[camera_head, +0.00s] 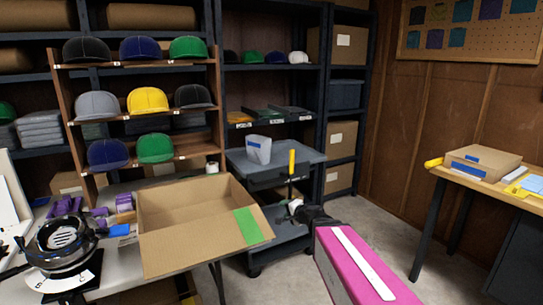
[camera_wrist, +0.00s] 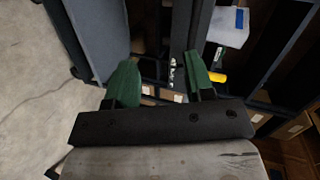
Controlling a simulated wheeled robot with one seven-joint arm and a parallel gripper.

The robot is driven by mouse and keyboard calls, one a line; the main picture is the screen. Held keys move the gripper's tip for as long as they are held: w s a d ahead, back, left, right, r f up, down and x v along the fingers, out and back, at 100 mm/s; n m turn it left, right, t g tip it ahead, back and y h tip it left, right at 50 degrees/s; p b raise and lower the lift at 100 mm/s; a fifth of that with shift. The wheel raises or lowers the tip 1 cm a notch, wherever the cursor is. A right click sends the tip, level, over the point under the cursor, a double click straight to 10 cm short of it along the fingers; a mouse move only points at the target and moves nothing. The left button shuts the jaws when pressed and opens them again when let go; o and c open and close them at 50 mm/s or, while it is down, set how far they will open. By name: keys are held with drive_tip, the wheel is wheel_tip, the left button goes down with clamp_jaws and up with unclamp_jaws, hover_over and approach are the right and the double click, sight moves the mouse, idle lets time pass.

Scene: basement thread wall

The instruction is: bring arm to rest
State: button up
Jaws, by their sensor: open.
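My arm, with a pink and white link, reaches in from the lower right in the head view. My gripper (camera_head: 303,212) is at its end, small and dark, in front of the grey cart (camera_head: 268,178). In the wrist view my gripper (camera_wrist: 163,68) shows two green fingers spread apart on a dark bar. Nothing is held between them. A yellow piece also shows beside the right finger in the wrist view.
An open cardboard box (camera_head: 190,248) sits on the table at left, near a cap-embroidery hoop (camera_head: 62,240) and purple spools. A wooden rack (camera_head: 138,58) holds several caps. Dark shelves stand behind. A wooden table (camera_head: 500,186) with a carton is at right. Concrete floor is bare between.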

drive_tip(key=s+d+f+n+g+h, duration=0.8)
drive_tip(key=s+d+f+g, duration=0.3)
drive_tip(key=s+f, duration=0.3)
drive_tip(key=s+d+n, duration=0.1)
drive_tip(key=s, duration=0.2)
drive_tip(key=shift+s+d+g, duration=0.15)
drive_tip(key=shift+d+g, duration=0.25)
drive_tip(key=shift+f, duration=0.15)
